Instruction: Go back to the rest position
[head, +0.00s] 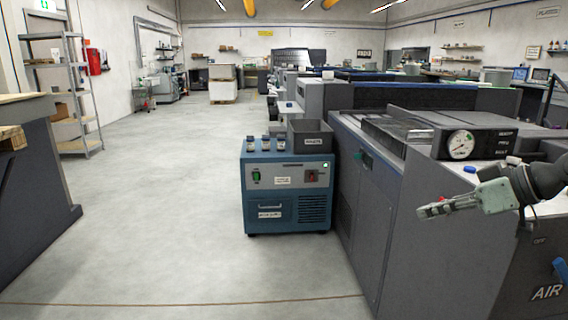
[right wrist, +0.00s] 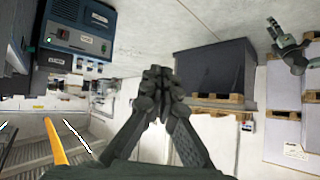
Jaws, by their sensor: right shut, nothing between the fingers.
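My right gripper (head: 432,210) comes in from the right in the head view, in front of the grey press and above the floor side of it. Its fingers are together and hold nothing. In the right wrist view its closed fingertips (right wrist: 157,82) show in the middle, with nothing between them. My left arm does not show in the head view. What looks like my left gripper (right wrist: 287,45) shows small at the upper right of the right wrist view; its jaw state is unclear.
A blue unit (head: 287,190) with a dark bin (head: 310,137) on top stands beside the grey press (head: 385,185). A pressure gauge (head: 460,145) sits on the press close behind my right gripper. A dark counter (head: 35,190) is at left. The floor between is free.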

